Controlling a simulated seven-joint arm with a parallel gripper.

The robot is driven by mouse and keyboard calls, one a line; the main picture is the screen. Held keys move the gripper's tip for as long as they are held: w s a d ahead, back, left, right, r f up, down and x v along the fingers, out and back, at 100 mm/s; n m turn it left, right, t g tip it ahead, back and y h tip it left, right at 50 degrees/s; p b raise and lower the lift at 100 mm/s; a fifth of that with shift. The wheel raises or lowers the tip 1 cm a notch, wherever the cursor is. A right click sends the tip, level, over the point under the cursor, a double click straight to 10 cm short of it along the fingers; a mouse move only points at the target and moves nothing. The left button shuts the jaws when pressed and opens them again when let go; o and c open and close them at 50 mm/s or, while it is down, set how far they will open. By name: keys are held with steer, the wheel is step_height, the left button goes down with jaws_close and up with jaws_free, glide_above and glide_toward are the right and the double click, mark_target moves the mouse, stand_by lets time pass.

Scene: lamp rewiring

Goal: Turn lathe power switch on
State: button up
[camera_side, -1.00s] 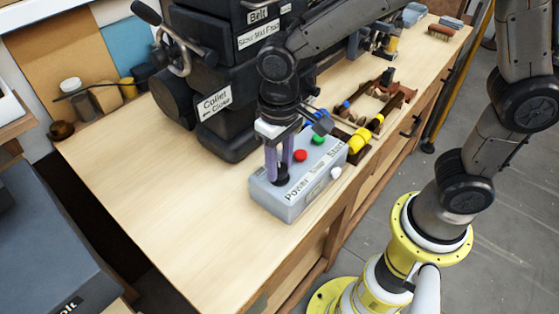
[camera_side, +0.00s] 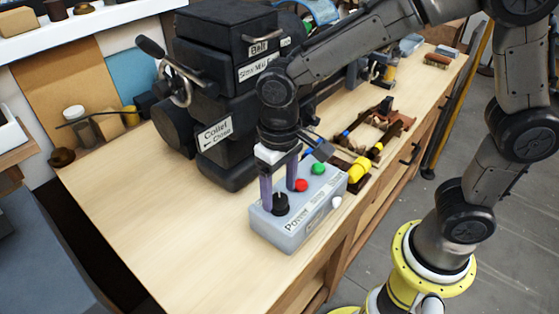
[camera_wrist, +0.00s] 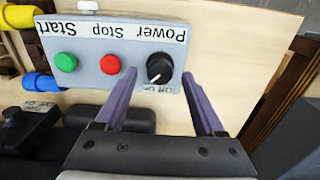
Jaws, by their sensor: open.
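The black power knob (camera_side: 280,205) sits on the left part of the grey control box (camera_side: 268,235); in the wrist view the knob (camera_wrist: 160,68) has a white pointer aimed to the lower left. A small Off/On label lies just below it there, too small to say for sure which mark the pointer meets. My gripper (camera_side: 279,197) is over the knob, with its purple fingers pointing down. In the wrist view my gripper (camera_wrist: 160,77) is open, one finger on each side of the knob, with visible gaps. Finger depth against the box is unclear.
A red stop button (camera_side: 301,185) and a green start button (camera_side: 318,168) sit beside the knob. A white knob (camera_side: 336,202) sticks out of the box front. The black lathe (camera_side: 225,90) stands behind. Bare bench lies left of the box.

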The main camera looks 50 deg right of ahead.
mark_target(280, 196)
step_height(280, 196, up, 13)
stand_by(0.3)
steer(key=shift+f, duration=0.1)
steer(key=s+d+r+m+t, duration=0.2)
steer(key=s+d+r+t, duration=0.15)
steer(key=s+d, duration=0.45)
steer(key=s+d+f+n+t, duration=0.2)
steer(key=s+d+f, duration=0.3)
steer(key=d+f, duration=0.1)
steer(key=shift+d+f, duration=0.25)
steer(key=shift+f, duration=0.1)
